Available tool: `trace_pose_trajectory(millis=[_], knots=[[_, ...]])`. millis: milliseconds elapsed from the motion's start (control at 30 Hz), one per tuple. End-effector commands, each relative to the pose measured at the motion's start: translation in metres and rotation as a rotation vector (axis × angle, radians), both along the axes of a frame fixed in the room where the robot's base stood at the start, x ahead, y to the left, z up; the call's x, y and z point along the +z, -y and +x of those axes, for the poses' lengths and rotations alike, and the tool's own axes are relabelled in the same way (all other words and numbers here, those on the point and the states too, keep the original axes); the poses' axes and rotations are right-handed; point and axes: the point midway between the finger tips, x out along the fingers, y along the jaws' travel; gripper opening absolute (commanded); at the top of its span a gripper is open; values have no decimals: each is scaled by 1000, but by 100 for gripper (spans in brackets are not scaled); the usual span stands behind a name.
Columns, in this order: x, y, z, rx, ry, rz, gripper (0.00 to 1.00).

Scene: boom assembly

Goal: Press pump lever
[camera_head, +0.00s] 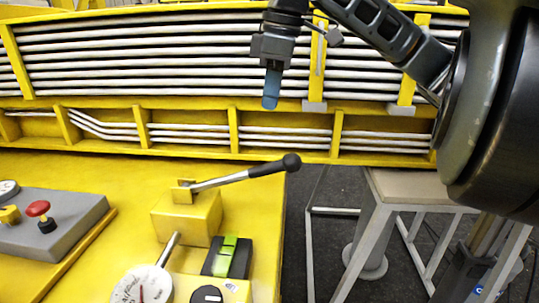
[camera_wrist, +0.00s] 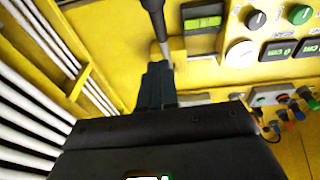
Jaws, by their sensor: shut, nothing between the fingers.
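The pump lever (camera_head: 238,175) is a metal rod with a black knob (camera_head: 291,163) at its right end. It rises slightly from a yellow block (camera_head: 187,217) on the yellow panel. My gripper (camera_head: 271,98) is shut and empty, with blue-grey fingers pointing down. In the head view it appears above the knob, with a clear gap in the picture. In the wrist view the fingers (camera_wrist: 155,85) cover part of the lever (camera_wrist: 160,30), and I cannot tell the distance between them.
A pressure gauge (camera_head: 141,288) and a green-lit switch (camera_head: 230,256) stand near the block. A grey box with a red button (camera_head: 38,208) is at left. A yellow boom with white pipes (camera_head: 160,52) runs behind. A small table (camera_head: 415,187) stands at right.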

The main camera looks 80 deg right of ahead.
Motion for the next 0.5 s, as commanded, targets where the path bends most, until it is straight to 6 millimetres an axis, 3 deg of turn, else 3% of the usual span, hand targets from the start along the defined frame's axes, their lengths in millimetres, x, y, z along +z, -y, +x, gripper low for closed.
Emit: trace_pose_trajectory(millis=[200,500], knots=[[17,-10,1,-3,-17,-18,0],[23,-14,2,-5,-19,-18,0]])
